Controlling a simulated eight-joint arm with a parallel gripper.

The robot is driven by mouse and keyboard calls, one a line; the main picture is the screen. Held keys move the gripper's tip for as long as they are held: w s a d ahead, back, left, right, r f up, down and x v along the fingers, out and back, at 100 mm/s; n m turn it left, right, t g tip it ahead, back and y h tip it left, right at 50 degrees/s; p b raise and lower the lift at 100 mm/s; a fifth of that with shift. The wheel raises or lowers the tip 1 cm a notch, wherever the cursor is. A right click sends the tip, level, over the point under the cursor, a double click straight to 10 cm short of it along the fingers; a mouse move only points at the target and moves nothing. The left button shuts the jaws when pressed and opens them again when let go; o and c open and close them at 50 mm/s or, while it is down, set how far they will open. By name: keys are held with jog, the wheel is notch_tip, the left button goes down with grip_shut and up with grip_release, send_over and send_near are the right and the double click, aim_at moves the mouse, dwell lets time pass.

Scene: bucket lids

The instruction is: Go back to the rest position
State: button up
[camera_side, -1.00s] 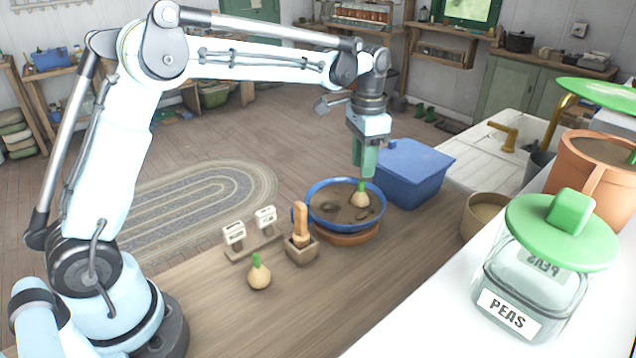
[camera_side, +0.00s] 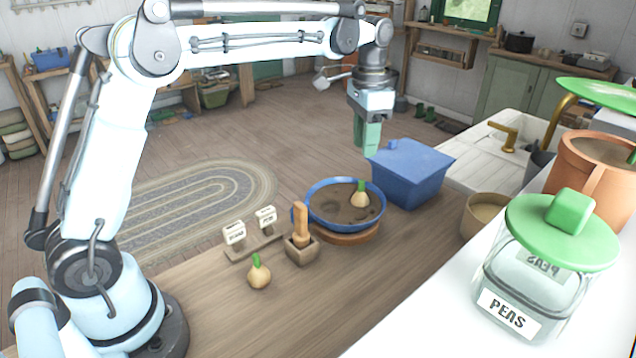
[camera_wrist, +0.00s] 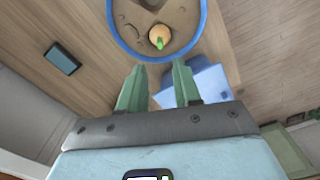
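My gripper (camera_side: 367,150) hangs in the air above and slightly behind the blue-rimmed bowl (camera_side: 318,220), close to the blue lidded box. In the wrist view my gripper (camera_wrist: 158,66) has its two green fingers spread apart with nothing between them. An onion-like bulb (camera_side: 360,198) with a green tip sits on the soil in the bowl, apart from the fingers. The same bulb (camera_wrist: 160,34) and bowl (camera_wrist: 123,44) show in the wrist view. A second bulb (camera_side: 259,275) stands on the wooden table at the front.
The blue lidded box (camera_side: 412,172) stands right of the bowl. A wooden block with a peg (camera_side: 302,248) and two small signs (camera_side: 234,233) stand left of it. A round tan pot (camera_side: 483,215) and a PEAS jar (camera_side: 535,275) with a green lid are at the right.

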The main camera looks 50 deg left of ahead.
aim_at(362, 180)
jog(key=shift+f, duration=4.3)
notch_tip(362, 180, up, 8)
jog(key=shift+r, duration=0.2)
notch_tip(362, 180, down, 8)
jog(key=shift+f, duration=0.2)
jog(key=shift+r, duration=1.4)
